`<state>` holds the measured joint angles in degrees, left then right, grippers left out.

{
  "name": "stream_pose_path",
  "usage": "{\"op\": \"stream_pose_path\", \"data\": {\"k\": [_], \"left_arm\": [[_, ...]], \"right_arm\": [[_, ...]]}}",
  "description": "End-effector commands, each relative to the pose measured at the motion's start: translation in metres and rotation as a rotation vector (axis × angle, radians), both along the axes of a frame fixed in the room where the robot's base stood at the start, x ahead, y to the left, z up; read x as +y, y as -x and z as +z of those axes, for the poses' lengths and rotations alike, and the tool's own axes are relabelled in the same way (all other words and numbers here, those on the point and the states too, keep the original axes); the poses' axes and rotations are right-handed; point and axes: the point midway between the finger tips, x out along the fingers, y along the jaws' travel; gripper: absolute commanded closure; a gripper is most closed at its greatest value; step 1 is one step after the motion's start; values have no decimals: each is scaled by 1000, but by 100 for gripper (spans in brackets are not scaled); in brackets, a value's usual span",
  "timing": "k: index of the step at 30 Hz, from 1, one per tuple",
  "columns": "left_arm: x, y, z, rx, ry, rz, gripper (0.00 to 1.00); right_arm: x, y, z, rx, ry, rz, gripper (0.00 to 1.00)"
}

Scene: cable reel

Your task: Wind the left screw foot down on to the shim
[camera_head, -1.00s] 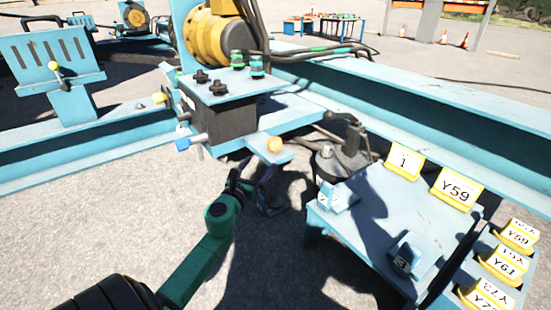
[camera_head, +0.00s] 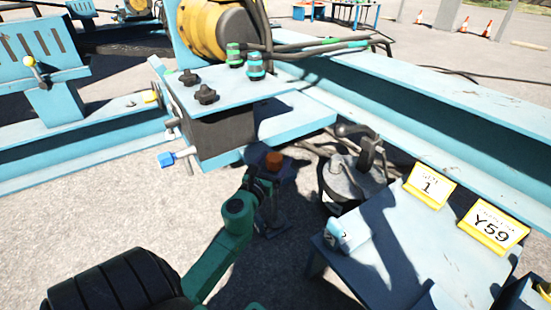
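The screw foot shows an orange-brown knob (camera_head: 273,160) in shade at the corner of the blue reel frame (camera_head: 295,124). Below it, a dark spindle and foot (camera_head: 274,225) stand close to the ground, partly hidden by my arm. I cannot make out a shim under the foot. My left gripper (camera_head: 262,183), dark at the end of my green arm, is just below the knob and beside the spindle. Its fingers are too dark and small to tell whether they are open or whether they touch it. My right gripper is not in view.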

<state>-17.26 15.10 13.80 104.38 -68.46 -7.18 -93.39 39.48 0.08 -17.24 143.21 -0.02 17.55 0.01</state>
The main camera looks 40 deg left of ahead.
Motion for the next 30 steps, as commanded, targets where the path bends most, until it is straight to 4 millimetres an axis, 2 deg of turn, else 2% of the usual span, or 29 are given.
{"op": "stream_pose_path", "data": {"k": [1, 5, 6, 10, 17, 27, 28, 29, 30], "left_arm": [[0, 0, 0, 0, 0, 0, 35], [0, 0, 0, 0, 0, 0, 85], [0, 0, 0, 0, 0, 0, 90], [1, 0, -2, -1, -5, -38, 90], [1, 0, -5, 1, -4, -240, 90], [0, 0, 0, 1, 0, -272, 90], [0, 0, 0, 1, 0, -272, 23], [0, 0, 0, 1, 0, -272, 12], [0, 0, 0, 1, 0, -272, 8]], "right_arm": [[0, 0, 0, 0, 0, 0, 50], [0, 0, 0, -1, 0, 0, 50], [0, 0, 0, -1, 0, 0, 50], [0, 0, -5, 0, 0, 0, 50], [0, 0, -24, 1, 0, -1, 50], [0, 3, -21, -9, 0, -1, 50], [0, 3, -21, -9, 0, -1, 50], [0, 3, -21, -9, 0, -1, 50], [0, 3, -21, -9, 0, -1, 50]]}}
